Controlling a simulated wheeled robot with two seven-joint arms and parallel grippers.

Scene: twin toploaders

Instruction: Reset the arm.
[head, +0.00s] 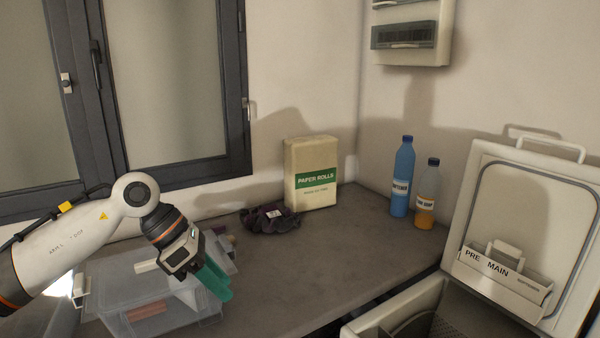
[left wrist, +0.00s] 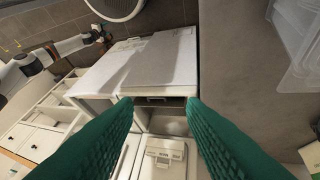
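My left gripper (head: 215,280) comes in from the left in the head view, above the counter and in front of a clear plastic box. Its green fingers also show in the left wrist view (left wrist: 163,102), spread apart with nothing between them, so it is open and empty. My right gripper does not show in the head view. The open toploader (head: 395,315) is at the lower right, its lid (head: 535,215) raised, with a drawer marked PRE and MAIN (head: 500,272) on the lid.
The clear box (head: 125,318) stands at the counter's left. The counter's middle (head: 330,240) is free. A window (head: 175,85) is behind.

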